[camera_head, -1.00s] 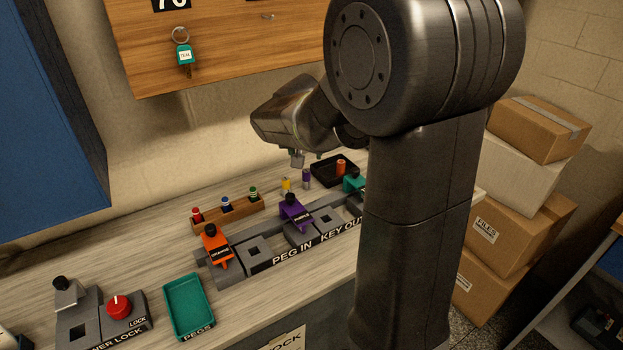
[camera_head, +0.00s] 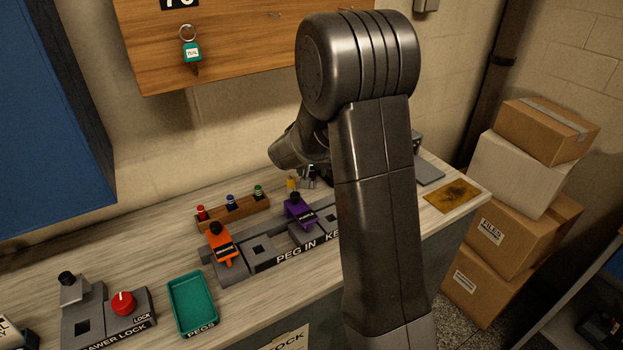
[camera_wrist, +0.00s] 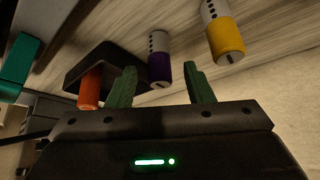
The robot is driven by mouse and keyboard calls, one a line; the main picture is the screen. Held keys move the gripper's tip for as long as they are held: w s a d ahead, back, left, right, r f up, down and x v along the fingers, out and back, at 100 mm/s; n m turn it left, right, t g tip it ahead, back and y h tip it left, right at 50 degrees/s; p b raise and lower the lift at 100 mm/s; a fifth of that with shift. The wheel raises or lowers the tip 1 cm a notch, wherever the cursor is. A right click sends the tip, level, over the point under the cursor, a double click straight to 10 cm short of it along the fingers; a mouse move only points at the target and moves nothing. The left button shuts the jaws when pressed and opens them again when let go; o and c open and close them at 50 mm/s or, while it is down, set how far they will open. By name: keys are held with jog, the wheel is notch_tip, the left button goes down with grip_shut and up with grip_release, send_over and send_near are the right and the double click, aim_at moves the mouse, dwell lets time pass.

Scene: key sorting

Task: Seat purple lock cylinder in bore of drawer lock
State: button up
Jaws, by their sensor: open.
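The purple lock cylinder (camera_wrist: 159,70) has a silver upper part with dark dots and a purple end. In the wrist view it stands on the bench between and just beyond the fingertips of my gripper (camera_wrist: 160,85). My gripper is open, with a green finger on each side of it and no visible contact. In the head view my arm and gripper (camera_head: 309,176) hide the cylinder. The drawer lock (camera_head: 83,325), a grey block with a square bore, a black-knobbed part and a red knob, sits at the front left of the bench.
A yellow cylinder (camera_wrist: 227,40) stands right of the purple one; an orange cylinder (camera_wrist: 90,88) is at the black tray (camera_wrist: 105,62) to its left. The key fixture (camera_head: 262,252) with orange and purple keys, peg rack (camera_head: 235,214) and teal tray (camera_head: 192,305) occupy the bench.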

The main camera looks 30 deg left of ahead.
jog(key=shift+f, duration=0.1)
grip_shut()
dwell(0.3)
jog(key=shift+d+r, duration=0.1)
jog(key=shift+r, duration=0.4)
notch_tip(320, 180, up, 6)
jog(key=shift+f, duration=0.1)
jog(key=s+d+b, duration=0.1)
jog(key=s+d, duration=0.4)
jog(key=d, duration=0.4)
jog(key=s+d+b, duration=0.1)
jog(key=s+d, duration=0.3)
jog(key=d, duration=0.4)
jog(key=w+d+f+m+h+p, duration=0.1)
jog(key=w+d+m+p, duration=0.1)
jog(key=w+d, duration=0.3)
jog(key=w+d+f+m+h+p, duration=0.1)
jog(key=w+d+p, duration=0.3)
jog(key=d, duration=0.6)
jog(key=w+d+f+m+h+p, duration=0.1)
jog(key=w+d+f+m+p, duration=0.1)
jog(key=w+d+p, duration=0.2)
jog(key=w+d, duration=0.3)
jog(key=d, duration=0.1)
jog(key=shift+d+f+m+t, duration=0.25)
jog(key=shift+m+t, duration=0.15)
